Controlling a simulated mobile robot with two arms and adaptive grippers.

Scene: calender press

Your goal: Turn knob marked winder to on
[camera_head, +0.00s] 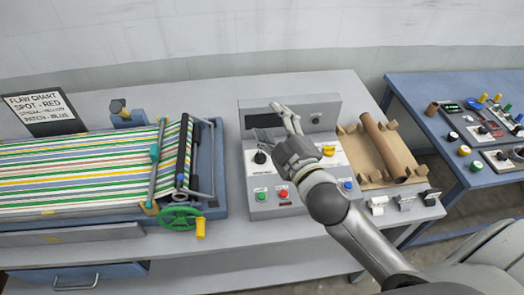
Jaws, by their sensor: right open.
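A grey control box (244,122) stands on the table in the middle of the head view. Its sloped face has a black knob (260,157) at the left and a yellow knob (328,151) at the right. The labels are too small to read, so I cannot tell which knob is marked winder. A green button (262,197), a red button (283,194) and a blue button (347,185) sit along its front. My right gripper (286,112) is open and empty over the box, between the two knobs, and hides part of the panel. My left gripper is not in view.
A striped-web press (80,165) with a green handwheel (181,218) stands at the left. A brown roll (384,145) lies on a tray right of the box. Small metal parts (405,201) sit near the front edge. A blue table (420,84) with controls is at the right.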

